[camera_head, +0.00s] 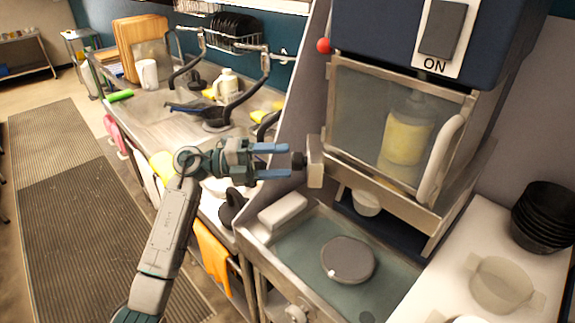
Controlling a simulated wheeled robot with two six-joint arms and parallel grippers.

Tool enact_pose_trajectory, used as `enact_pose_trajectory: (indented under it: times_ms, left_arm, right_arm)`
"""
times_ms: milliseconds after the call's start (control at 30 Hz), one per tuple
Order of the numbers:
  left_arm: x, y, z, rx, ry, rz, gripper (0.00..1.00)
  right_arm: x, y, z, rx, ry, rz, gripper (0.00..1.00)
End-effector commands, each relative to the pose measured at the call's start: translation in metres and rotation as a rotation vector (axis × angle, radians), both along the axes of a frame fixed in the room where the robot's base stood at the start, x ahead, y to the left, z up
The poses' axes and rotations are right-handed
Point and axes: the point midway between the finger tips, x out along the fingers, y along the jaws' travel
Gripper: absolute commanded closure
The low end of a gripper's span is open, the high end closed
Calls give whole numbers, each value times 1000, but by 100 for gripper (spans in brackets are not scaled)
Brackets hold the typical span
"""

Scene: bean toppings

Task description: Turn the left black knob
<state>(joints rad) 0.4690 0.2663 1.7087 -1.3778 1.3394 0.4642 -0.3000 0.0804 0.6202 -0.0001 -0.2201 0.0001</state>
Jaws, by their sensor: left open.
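A small black knob (299,160) sticks out to the left of a pale block (315,162) on the left side of the machine, below its window. No second black knob shows clearly. My left gripper (282,161) reaches in from the left with its two blue fingers apart, one above the other. The fingertips are just left of the knob, level with it. Whether they touch or straddle it, I cannot tell. My right gripper is not in view.
The machine (401,120) has a clear window and an ON switch (443,28). Below it are a small white bowl (366,203), a white block (283,211) and a round grey lid (348,260). Black bowls (545,215) are stacked at right. A cluttered sink counter (160,110) stands behind my arm.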

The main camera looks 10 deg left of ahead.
Motion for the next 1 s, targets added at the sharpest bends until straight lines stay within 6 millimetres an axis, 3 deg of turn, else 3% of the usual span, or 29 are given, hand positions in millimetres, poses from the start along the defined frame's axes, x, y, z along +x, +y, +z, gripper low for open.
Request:
enact_pose_trajectory:
  times_ms: [200,433,1000]
  left_arm:
    - [-8,42,-8,5,0,4,40]
    - [-14,71,-7,2,0,1,40]
    - [-16,80,-4,0,1,1,40]
  right_arm:
    - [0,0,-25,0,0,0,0]
    - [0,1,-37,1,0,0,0]
    - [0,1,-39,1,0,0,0]
